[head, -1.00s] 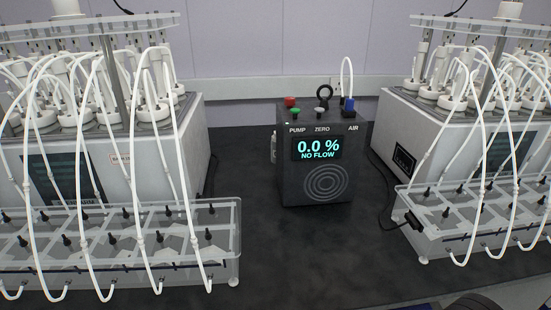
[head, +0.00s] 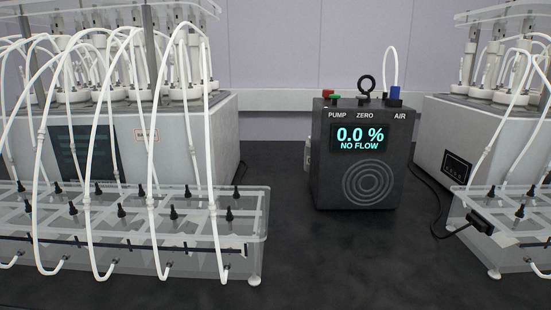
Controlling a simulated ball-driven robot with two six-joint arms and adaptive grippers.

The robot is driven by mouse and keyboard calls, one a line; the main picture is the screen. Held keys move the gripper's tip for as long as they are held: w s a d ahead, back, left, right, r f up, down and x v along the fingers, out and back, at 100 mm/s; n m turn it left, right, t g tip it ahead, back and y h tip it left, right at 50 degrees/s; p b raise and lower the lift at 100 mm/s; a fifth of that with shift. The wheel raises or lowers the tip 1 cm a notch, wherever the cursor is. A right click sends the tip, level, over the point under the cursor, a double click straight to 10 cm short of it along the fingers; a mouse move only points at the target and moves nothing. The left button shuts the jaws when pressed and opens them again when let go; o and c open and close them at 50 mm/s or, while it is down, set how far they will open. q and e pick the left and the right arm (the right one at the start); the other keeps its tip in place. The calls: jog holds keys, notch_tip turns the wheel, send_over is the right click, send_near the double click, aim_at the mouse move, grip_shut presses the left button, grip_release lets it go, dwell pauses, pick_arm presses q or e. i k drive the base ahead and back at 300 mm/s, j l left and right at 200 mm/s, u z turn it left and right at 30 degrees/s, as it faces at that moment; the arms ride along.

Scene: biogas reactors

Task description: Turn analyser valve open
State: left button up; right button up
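The analyser (head: 360,180) is a dark box standing upright on the black bench between the two reactor units. Its screen (head: 360,138) reads "0.0 %" and "NO FLOW". On its top are a red button (head: 327,93) and a green button (head: 335,98) near the PUMP label, a black ring (head: 366,84) near ZERO, and a blue fitting (head: 394,92) with a white tube (head: 390,55) near AIR. I cannot tell which of these is the valve. Neither of my grippers shows in the head view.
A left reactor unit (head: 190,145) and a right one (head: 440,125) flank the analyser. Clear racks, left (head: 258,225) and right (head: 460,225), stand in front of them with looping white tubes. A black cable (head: 432,195) lies right of the analyser.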

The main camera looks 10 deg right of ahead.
aim_at(326, 92)
jog(key=i+l+z, duration=0.1)
jog(key=l+z, duration=0.15)
jog(key=i+l+z, duration=0.1)
jog(key=l+z, duration=0.15)
jog(key=j+z, duration=0.5)
jog(key=j, duration=0.45)
